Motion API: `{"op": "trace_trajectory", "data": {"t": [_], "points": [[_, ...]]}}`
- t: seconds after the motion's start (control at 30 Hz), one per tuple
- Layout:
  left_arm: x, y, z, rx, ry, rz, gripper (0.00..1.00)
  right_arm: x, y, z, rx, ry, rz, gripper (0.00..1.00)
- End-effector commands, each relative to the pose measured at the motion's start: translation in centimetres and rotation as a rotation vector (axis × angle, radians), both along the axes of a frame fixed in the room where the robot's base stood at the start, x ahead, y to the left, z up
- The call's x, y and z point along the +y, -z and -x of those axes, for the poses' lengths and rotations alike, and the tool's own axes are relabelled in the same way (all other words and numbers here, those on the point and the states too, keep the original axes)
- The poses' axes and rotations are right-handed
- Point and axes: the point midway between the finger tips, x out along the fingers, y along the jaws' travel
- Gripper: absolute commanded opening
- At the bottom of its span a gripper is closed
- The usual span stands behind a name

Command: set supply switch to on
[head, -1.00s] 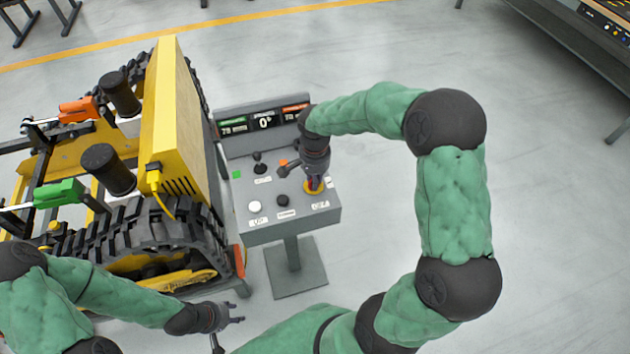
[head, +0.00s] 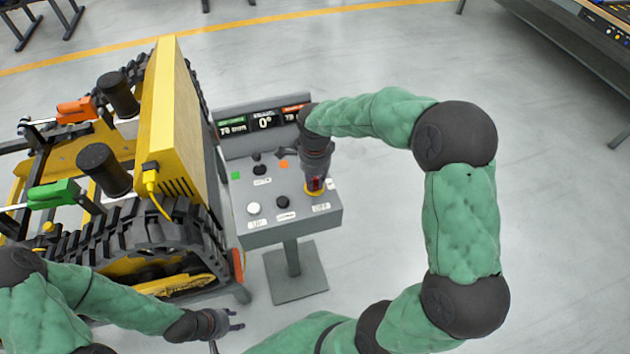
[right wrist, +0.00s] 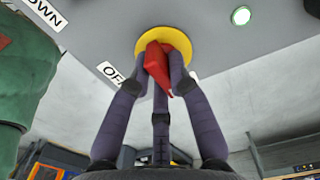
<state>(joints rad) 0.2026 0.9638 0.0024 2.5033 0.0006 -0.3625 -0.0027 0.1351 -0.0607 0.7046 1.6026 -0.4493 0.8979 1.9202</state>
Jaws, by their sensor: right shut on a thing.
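The supply switch is a red handle (right wrist: 156,62) on a round yellow plate (right wrist: 179,38), on the console's sloping top. In the right wrist view an "OFF" label (right wrist: 108,71), partly covered, lies beside the plate. My right gripper (right wrist: 160,80) is shut on the red handle, with its fingers around it. In the head view my right gripper (head: 316,184) stands over the console's right side and covers most of the switch. My left gripper (head: 236,320) is open and empty, low and left of the console stand.
The grey console (head: 290,232) also carries a white button (head: 254,208), a black button (head: 282,201), small black levers and a display (head: 265,121). A tracked yellow carrier (head: 168,130) stands close on the left. The floor to the right is clear.

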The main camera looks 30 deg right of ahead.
Motion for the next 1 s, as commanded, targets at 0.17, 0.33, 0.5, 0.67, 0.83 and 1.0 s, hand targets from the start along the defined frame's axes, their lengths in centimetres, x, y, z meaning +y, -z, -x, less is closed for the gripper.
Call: {"op": "trace_trajectory", "data": {"t": [0.17, 0.33, 0.5, 0.67, 0.83, 1.0], "points": [[0.01, 0.11, -0.01, 0.0, 0.0, 0.0, 0.4, 0.01, -0.05, -0.06, -0.002, 0.03, 0.0, 0.0], [0.01, 0.11, -0.01, 0.0, 0.0, 0.0, 0.4, 0.02, -0.06, -0.06, -0.002, 0.037, 0.0, 0.0], [0.01, 0.11, -0.01, 0.0, 0.0, 0.0, 0.4, 0.01, -0.07, -0.06, -0.002, 0.036, 0.0, 0.0], [0.0, 0.11, 0.0, 0.0, 0.0, 0.0, 0.4, 0.01, -0.07, -0.06, -0.002, 0.036, 0.0, 0.4], [0.01, 0.11, -0.01, 0.0, 0.0, 0.0, 0.4, 0.01, -0.05, -0.04, -0.002, 0.035, 0.0, 0.44], [0.0, 0.12, -0.01, 0.0, 0.0, 0.0, 0.4, 0.01, -0.07, -0.03, -0.001, 0.035, 0.0, 0.44]]}}
